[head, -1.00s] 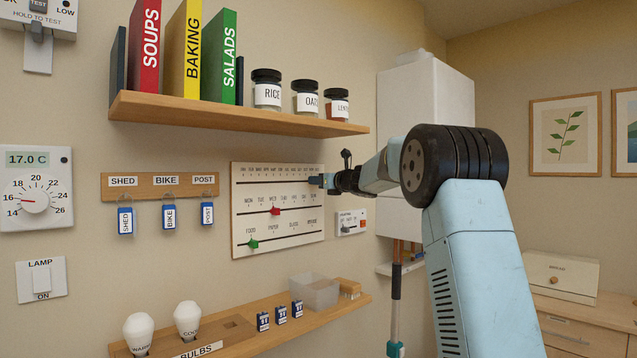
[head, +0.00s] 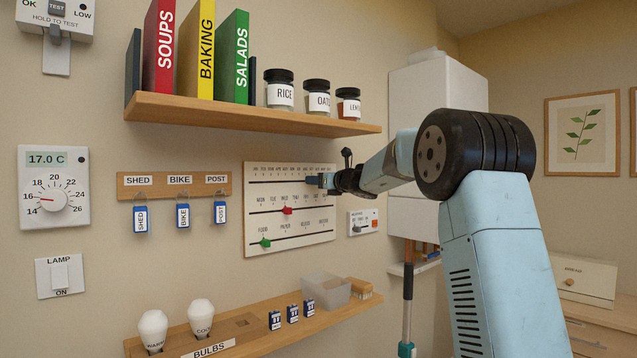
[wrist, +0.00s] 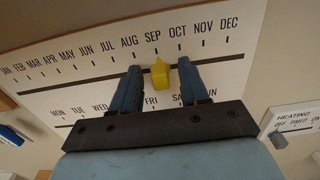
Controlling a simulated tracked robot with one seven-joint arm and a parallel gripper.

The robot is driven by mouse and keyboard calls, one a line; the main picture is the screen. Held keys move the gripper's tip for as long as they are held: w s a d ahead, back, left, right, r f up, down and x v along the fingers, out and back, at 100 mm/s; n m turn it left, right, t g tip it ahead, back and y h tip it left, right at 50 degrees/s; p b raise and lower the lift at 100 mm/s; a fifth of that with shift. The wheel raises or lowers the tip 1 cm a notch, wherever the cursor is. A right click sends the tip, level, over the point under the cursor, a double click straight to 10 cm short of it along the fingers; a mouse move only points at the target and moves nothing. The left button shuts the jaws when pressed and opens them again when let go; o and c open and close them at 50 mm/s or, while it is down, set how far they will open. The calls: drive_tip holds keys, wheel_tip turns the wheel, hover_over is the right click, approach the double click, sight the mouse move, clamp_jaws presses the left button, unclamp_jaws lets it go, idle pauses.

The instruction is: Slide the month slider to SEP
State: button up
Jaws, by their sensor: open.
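The month slider is a yellow knob (wrist: 160,72) on the top track of the white board (head: 262,228). In the wrist view its pointed top is close to the SEP mark, left of OCT. My gripper (wrist: 160,88) is open, with one blue finger on each side of the knob and a visible gap to each. In the head view my gripper (head: 318,181) is at the right part of the board's top row, and the yellow knob is hidden there.
Below on the board are a red day slider (head: 287,211) at WED and a green slider (head: 265,243). A heating switch panel (head: 363,222) is right of the board. A shelf with jars (head: 252,115) is above, a lower shelf (head: 262,336) below.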

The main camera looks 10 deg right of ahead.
drive_tip(key=shift+s+d, duration=0.1)
drive_tip(key=v, duration=1.3)
drive_tip(key=shift+s, duration=0.2)
drive_tip(key=shift+d+f, duration=0.1)
drive_tip(key=s+a+f+n+g+h, duration=0.1)
drive_tip(key=s+a+f+n+g, duration=0.3)
drive_tip(key=s+n, duration=0.5)
drive_tip(key=s+a+f+n+g, duration=0.3)
drive_tip(key=s+a+f+n, duration=0.25)
drive_tip(key=s, duration=0.75)
drive_tip(key=s+d+f+n+g+h, duration=0.1)
drive_tip(key=s+f+n, duration=0.3)
drive_tip(key=s, duration=0.4)
drive_tip(key=s+d+f+n+g+h, duration=0.1)
drive_tip(key=s+d+f+n+h, duration=0.3)
drive_tip(key=s, duration=0.4)
drive_tip(key=s+d+f+n+g+h, duration=0.1)
drive_tip(key=s+d+f+n+h, duration=0.2)
drive_tip(key=s+f+n, duration=0.3)
drive_tip(key=shift+s+d+n, duration=0.2)
drive_tip(key=shift+s+n, duration=0.55)
drive_tip(key=shift+s, duration=0.3)
